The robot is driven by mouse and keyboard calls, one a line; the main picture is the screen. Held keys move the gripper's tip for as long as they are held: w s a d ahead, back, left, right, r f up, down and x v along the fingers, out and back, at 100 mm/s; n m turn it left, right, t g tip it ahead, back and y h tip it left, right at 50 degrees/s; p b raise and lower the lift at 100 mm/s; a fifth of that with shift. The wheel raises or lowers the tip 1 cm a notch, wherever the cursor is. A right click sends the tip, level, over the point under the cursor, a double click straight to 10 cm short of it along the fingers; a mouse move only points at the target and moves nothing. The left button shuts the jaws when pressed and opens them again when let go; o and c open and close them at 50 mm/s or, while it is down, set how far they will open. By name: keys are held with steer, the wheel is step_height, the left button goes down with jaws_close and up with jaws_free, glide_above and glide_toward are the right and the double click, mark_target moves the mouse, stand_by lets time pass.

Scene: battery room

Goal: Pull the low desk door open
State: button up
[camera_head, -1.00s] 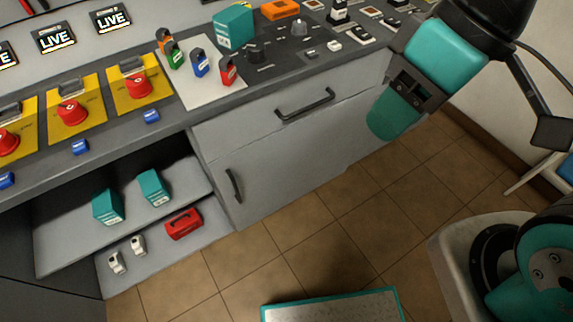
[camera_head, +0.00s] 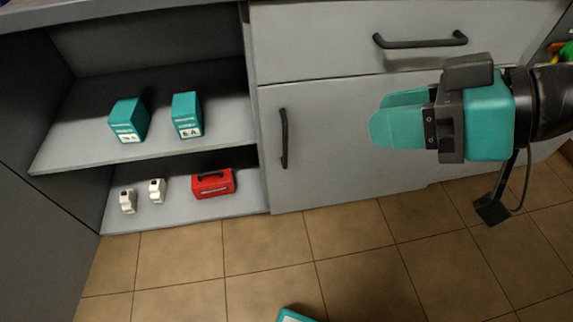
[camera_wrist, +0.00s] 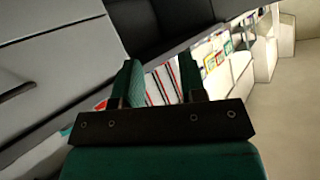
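The low desk door (camera_head: 335,165) is a grey panel below the drawer and right of the open shelves. It looks shut, flush with the desk front. Its black upright handle (camera_head: 284,138) is on the door's left side. My teal gripper (camera_head: 381,112) is in front of the door's right part, fingers pointing left towards the handle, with a clear gap to it. In the wrist view my gripper (camera_wrist: 158,66) has its two fingers apart with nothing between them. That view shows grey panels at left with a dark handle; I cannot tell which one.
The drawer (camera_head: 340,50) above the door has a black horizontal handle (camera_head: 420,40). Open shelves at left hold two teal boxes, a red case (camera_head: 213,184) and two small white items. The tiled floor (camera_head: 360,275) before the door is clear; a teal-edged object (camera_head: 293,315) lies at the bottom edge.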

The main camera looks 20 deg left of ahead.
steer(key=w+a+f+t+y+b, duration=0.1)
steer(key=w+a+f+y+b, duration=0.1)
steer(key=f+b, duration=0.55)
steer(key=w+a+f+t+y+b, duration=0.1)
steer(key=w+f+t+b, duration=0.1)
steer(key=f+b, duration=0.5)
steer(key=m+t+y+b, duration=0.15)
steer(key=t+b, duration=0.25)
steer(key=b, duration=0.6)
glide_toward(287, 137)
steer(key=p+x, duration=1)
steer(key=shift+w+a, duration=0.25)
steer(key=shift+a, duration=0.05)
steer(key=shift+h, duration=0.25)
steer(key=c, duration=0.7)
steer(key=shift+d, duration=0.1)
jaws_close()
